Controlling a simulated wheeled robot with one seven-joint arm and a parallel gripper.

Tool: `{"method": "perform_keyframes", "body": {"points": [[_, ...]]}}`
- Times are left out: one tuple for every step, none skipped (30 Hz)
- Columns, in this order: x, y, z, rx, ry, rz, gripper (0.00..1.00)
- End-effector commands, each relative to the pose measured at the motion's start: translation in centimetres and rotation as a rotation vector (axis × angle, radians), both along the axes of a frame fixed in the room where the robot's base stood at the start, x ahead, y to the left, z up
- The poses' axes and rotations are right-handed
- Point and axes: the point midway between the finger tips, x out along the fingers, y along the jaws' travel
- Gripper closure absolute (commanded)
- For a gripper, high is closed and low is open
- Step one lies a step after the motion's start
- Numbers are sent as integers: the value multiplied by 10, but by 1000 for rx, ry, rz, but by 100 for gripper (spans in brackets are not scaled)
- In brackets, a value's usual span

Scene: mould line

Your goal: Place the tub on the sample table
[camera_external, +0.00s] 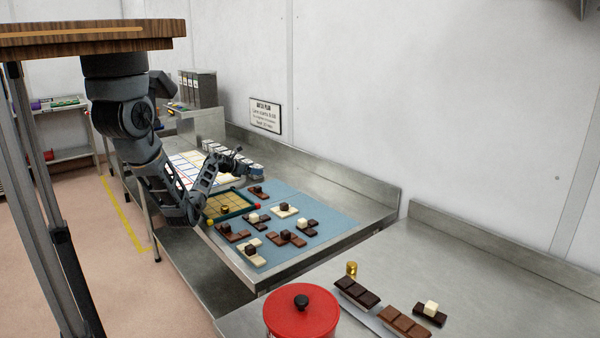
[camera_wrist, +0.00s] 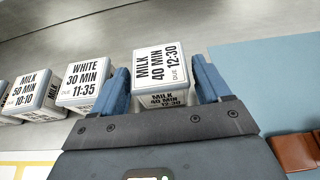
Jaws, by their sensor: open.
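In the wrist view, a white tub (camera_wrist: 163,65) labelled "MILK 40 MIN 12:30" stands between the two blue fingers of my gripper (camera_wrist: 165,85). The fingers are open, one on each side of it; I cannot tell whether they touch it. To its left stand a "WHITE 30 MIN 11:35" tub (camera_wrist: 88,82) and a "MILK 50 MIN 10:10" tub (camera_wrist: 36,95). In the external view, my gripper (camera_external: 240,160) is at the row of tubs (camera_external: 254,170) along the back of the steel bench (camera_external: 375,210). No sign identifies the sample table.
A blue mat (camera_external: 330,219) with chocolate pieces and a green-framed tray (camera_external: 243,203) lie in front. A white gridded sheet (camera_external: 187,168) lies left. A nearer steel bench (camera_external: 490,270) holds a red pot (camera_external: 300,322). Shelves (camera_external: 70,153) stand far left.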

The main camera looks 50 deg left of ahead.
Motion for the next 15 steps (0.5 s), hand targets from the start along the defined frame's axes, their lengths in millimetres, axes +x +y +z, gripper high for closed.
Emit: {"method": "perform_keyframes", "body": {"points": [[-9,0,4,2,-1,2,23],[-15,0,6,1,0,3,23],[-23,1,9,0,0,3,23],[-29,1,12,1,-1,3,23],[-35,0,14,2,-1,2,23],[-43,0,17,2,0,1,23],[-49,0,20,1,-1,3,23],[-54,0,22,1,-1,2,23],[-61,0,25,0,-1,3,23],[-66,0,27,1,0,2,23],[-70,0,29,1,0,2,23],[-76,0,31,1,-1,2,23],[-79,0,32,1,0,2,23],[-83,0,34,1,0,2,23],[-86,1,35,0,0,2,23]]}}
